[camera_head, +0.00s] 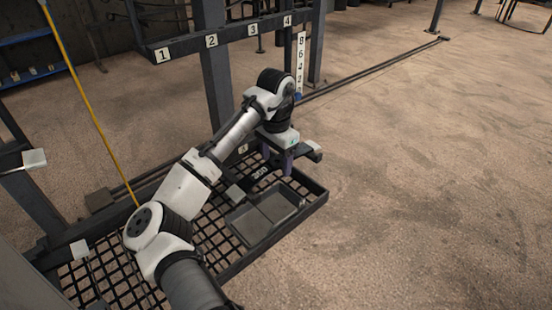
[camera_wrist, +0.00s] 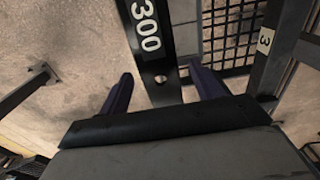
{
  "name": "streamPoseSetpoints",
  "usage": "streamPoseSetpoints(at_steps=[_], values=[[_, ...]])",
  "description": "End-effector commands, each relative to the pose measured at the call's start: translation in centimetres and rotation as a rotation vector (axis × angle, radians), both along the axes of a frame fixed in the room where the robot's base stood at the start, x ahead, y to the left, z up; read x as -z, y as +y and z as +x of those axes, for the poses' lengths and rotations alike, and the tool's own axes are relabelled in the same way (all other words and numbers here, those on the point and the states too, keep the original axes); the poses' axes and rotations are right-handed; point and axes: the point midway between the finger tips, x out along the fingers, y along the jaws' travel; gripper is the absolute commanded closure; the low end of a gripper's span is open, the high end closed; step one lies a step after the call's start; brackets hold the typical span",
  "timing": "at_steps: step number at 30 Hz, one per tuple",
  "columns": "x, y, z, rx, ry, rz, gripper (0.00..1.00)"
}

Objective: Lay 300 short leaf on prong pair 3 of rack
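The 300 short leaf is a dark flat bar with a white "300" label (camera_wrist: 148,35) and a hole near its end; it also shows in the head view (camera_head: 261,173), beside and under my gripper. My gripper (camera_head: 277,161) has its two purple fingers apart. In the wrist view my gripper (camera_wrist: 160,80) has one finger on each side of the leaf's end, with gaps showing; whether either finger touches is unclear. The rack's upper beam (camera_head: 230,36) carries plates 1 to 4, with plate 3 (camera_head: 253,29) right of the middle. Its prongs are hard to make out.
A grey divided tray (camera_head: 247,226) sits on the black mesh shelf (camera_head: 205,238) below the leaf. A yellow pole (camera_head: 88,100) slants up at the left. A numbered vertical strip (camera_head: 300,62) stands behind my arm. Open floor (camera_head: 430,190) lies at the right.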

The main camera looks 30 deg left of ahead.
Motion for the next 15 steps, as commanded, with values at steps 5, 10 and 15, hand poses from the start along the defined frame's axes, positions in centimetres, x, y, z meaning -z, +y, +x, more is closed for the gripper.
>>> streamPoseSetpoints(at_steps=[5,10,15], values=[[0.1,0.0,0.0,0.0,0.001,-0.001,0.34],[-0.2,0.0,0.0,0.0,0.002,0.0,0.34],[-2.5,-0.1,0.1,0.002,-0.001,0.0,0.34]])
